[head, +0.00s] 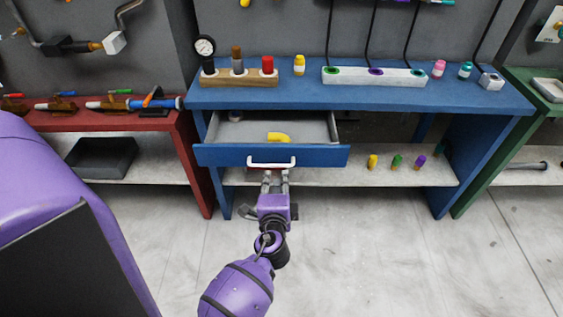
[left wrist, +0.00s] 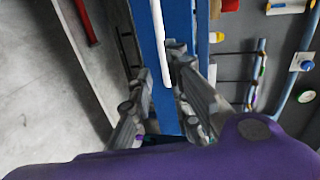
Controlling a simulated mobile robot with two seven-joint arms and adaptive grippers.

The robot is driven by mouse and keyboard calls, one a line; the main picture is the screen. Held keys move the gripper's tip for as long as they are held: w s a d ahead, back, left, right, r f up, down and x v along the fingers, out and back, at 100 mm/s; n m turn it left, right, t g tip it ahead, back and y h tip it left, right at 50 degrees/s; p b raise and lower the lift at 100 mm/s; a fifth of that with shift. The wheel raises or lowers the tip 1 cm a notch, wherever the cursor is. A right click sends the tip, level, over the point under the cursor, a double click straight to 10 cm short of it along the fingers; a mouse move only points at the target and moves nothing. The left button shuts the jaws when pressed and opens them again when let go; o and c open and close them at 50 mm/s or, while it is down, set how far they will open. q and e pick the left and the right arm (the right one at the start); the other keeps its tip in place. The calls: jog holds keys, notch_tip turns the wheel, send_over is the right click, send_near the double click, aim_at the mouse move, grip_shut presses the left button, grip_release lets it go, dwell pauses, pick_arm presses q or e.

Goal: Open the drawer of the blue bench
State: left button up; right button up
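The blue bench (head: 470,103) has its drawer (head: 215,155) pulled out. The drawer's grey inside shows, with a yellow curved piece (head: 279,137) lying in it. A white bar handle (head: 258,164) is on the drawer's blue front. My left gripper (head: 275,178) is just in front of the handle, with its fingers apart. In the head view the bar shows uncovered above the fingertips. In the left wrist view the white handle (left wrist: 159,45) runs up from between the spread fingers (left wrist: 160,78); whether they touch it I cannot tell. My right gripper is not in view.
A red bench (head: 180,150) with a dark tray (head: 101,157) stands close on the left, a green bench (head: 490,160) on the right. The bench top holds a wooden block (head: 240,80) and a white block (head: 350,77). Several small bottles stand on the lower shelf (head: 330,177). The floor in front is clear.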

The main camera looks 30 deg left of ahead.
aim_at(276, 166)
pick_arm(q)
jog(key=shift+m, duration=0.3)
jog(key=x, duration=0.6)
jog(key=shift+w+a+r, duration=0.2)
jog(key=shift+w+a, duration=0.15)
jog(key=shift+w+a+f, duration=0.1)
jog(key=shift+w+a, duration=0.1)
jog(key=shift+w, duration=0.1)
jog(key=shift+c, duration=0.5)
grip_shut()
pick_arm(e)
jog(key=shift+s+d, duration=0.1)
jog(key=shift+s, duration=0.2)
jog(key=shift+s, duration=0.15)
